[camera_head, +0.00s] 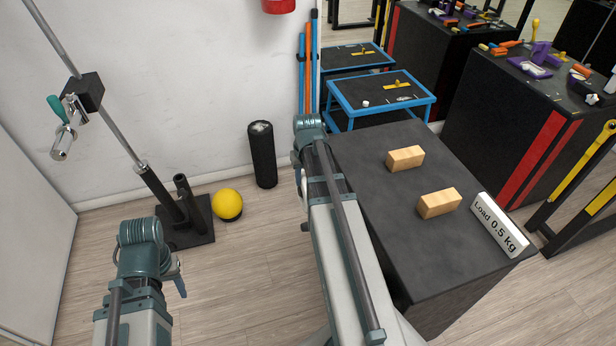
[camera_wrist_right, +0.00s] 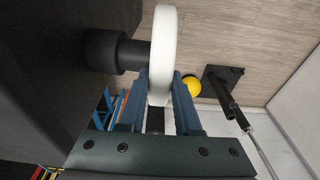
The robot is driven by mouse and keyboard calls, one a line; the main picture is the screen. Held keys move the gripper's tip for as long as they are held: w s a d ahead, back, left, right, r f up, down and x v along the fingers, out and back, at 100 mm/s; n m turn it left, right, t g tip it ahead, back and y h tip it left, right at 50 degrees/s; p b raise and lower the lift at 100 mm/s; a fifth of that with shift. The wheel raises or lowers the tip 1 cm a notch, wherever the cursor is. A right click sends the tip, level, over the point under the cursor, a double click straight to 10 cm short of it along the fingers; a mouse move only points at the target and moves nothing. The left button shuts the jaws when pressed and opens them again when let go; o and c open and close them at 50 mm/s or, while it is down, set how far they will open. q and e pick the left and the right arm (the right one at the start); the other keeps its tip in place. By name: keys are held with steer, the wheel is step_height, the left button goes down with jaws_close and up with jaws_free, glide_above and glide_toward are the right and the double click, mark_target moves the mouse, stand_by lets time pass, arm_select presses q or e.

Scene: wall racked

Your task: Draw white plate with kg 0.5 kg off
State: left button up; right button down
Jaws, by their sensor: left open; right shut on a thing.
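The white plate (camera_wrist_right: 165,40) shows edge-on in the right wrist view. My right gripper (camera_wrist_right: 160,92) is shut on its rim, one finger on each side. A thick black peg (camera_wrist_right: 104,52) reaches from the black block's side to the plate's left face. I cannot tell whether the peg passes into the plate. In the head view, my right arm mostly hides its gripper and the plate. My left gripper (camera_head: 179,278) is open and empty at the lower left, over the floor. A "Load 0.5 kg" sign (camera_head: 499,224) lies on the black block.
The black block (camera_head: 400,230) carries two wooden blocks (camera_head: 405,158) (camera_head: 439,203). A yellow ball (camera_head: 227,204), a black stand with a slanted bar (camera_head: 186,225) and a black roller (camera_head: 262,155) are by the wall. Blue-framed tables (camera_head: 381,95) stand behind. Floor left of the block is free.

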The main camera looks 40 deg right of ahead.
steer(key=shift+w+a, duration=0.1)
steer(key=shift+a, duration=0.25)
steer(key=shift+w+a+r, duration=0.1)
steer(key=shift+w+a, duration=0.2)
steer(key=shift+a, duration=0.5)
steer(key=shift+w+a+r, duration=0.1)
steer(key=shift+w+a, duration=0.15)
steer(key=shift+a, duration=0.55)
stand_by(1.0)
steer(key=shift+w+a+p, duration=0.2)
steer(key=shift+a+p, duration=0.1)
steer(key=shift+a, duration=0.4)
steer(key=shift+r, duration=0.15)
step_height(320, 180, up, 7)
steer(key=p, duration=0.7)
stand_by(0.3)
